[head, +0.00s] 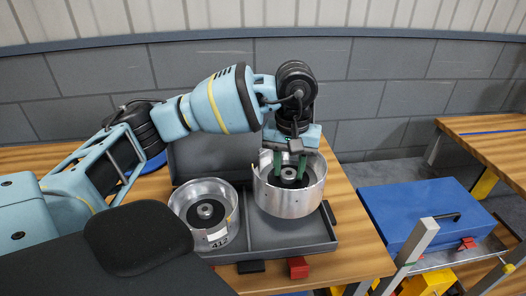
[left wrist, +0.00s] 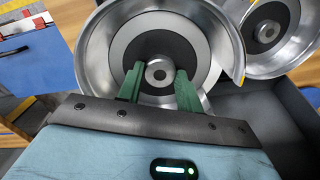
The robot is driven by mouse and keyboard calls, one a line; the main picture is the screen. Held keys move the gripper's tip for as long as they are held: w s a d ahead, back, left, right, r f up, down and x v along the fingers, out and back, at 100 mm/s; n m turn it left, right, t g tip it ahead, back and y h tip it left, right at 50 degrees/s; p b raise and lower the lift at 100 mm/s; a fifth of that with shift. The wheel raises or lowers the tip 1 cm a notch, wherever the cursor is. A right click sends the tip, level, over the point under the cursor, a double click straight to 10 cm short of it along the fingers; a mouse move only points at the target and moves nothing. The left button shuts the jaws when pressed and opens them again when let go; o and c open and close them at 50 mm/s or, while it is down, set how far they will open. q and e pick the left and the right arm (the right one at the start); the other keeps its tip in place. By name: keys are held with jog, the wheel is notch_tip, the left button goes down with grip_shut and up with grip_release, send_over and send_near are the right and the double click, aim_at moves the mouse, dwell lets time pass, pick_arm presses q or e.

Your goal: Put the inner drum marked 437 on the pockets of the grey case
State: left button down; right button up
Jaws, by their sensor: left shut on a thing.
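The grey case (head: 262,238) lies open on the wooden table with its lid (head: 200,151) up behind. A silver drum (head: 205,236) stands in its left pocket; its label looks like 412 or 417, I cannot tell which. A second silver drum (head: 288,206) is over the right pocket; I cannot tell whether it touches the floor, and no number on it shows. My left gripper (head: 290,165) reaches down into this second drum, its green fingers shut on the central hub. The left wrist view shows the fingers (left wrist: 158,88) on both sides of the hub (left wrist: 158,72). My right gripper is out of view.
A blue case (head: 415,215) with a dark handle lies to the right of the table, near metal posts (head: 412,250). Another wooden table (head: 490,145) stands at the far right. Red (head: 298,267) and black (head: 251,267) pieces sit at the grey case's front edge.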

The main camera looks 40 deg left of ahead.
aim_at(289, 183)
pick_arm(q)
jog(key=shift+w+f, duration=0.1)
jog(key=shift+f, duration=2.45)
jog(key=shift+f, duration=0.1)
jog(key=shift+f, duration=1.75)
jog(key=shift+f, duration=0.1)
jog(key=c, duration=1.4)
grip_release()
jog(key=shift+f, duration=0.25)
jog(key=o, duration=0.5)
jog(key=shift+c, duration=0.2)
notch_tip(289, 183, up, 12)
jog(key=shift+r, duration=0.15)
